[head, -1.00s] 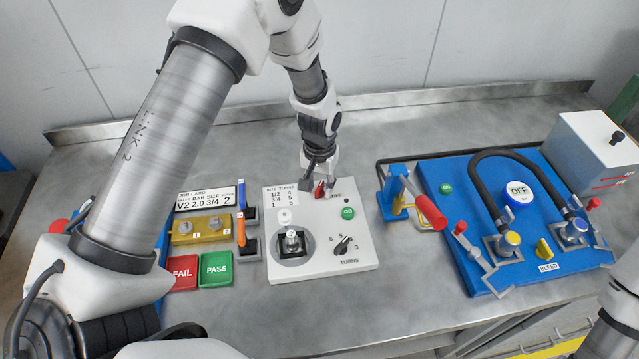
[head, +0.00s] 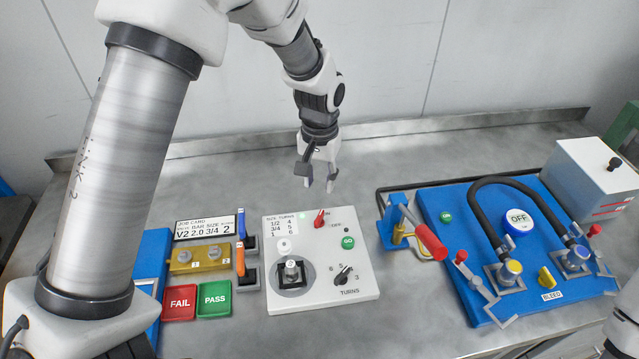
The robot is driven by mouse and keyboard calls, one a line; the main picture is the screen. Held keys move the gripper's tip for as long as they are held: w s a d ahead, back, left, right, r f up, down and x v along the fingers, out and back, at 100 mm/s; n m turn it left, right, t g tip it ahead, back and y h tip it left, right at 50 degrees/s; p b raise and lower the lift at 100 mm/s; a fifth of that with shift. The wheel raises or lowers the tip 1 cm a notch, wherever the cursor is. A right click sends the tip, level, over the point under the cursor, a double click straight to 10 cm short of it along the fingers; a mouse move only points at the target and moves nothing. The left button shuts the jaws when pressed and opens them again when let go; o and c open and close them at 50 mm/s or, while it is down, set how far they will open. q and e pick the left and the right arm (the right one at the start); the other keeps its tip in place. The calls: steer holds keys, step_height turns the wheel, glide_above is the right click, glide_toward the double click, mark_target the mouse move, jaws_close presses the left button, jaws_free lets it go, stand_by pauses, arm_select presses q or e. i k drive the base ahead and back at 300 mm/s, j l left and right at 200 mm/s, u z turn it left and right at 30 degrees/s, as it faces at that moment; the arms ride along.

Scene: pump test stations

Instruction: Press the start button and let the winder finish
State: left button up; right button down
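The winder is a white panel (head: 350,288) in the middle of the bench. It has a green GO button (head: 348,242), a black TURNS knob (head: 343,272) and a red toggle switch (head: 320,218) between ON and OFF labels. The toggle leans toward ON, and a small green lamp (head: 303,215) beside it looks lit. A metal fitting (head: 291,270) stands upright in the dark holder at the left of the panel. My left gripper (head: 320,185) hangs above the panel's back edge, fingers apart and empty, clear of the toggle. My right gripper is outside the view.
Left of the winder are a job card (head: 205,228), a gold block (head: 199,259), red FAIL (head: 180,302) and green PASS (head: 214,298) pads, and orange and blue pens. A red-handled lever (head: 430,243) and blue pump station (head: 470,290) stand to the right.

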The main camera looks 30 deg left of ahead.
mark_target(347, 242)
steer(key=k+l, duration=0.65)
steer(key=k, duration=0.25)
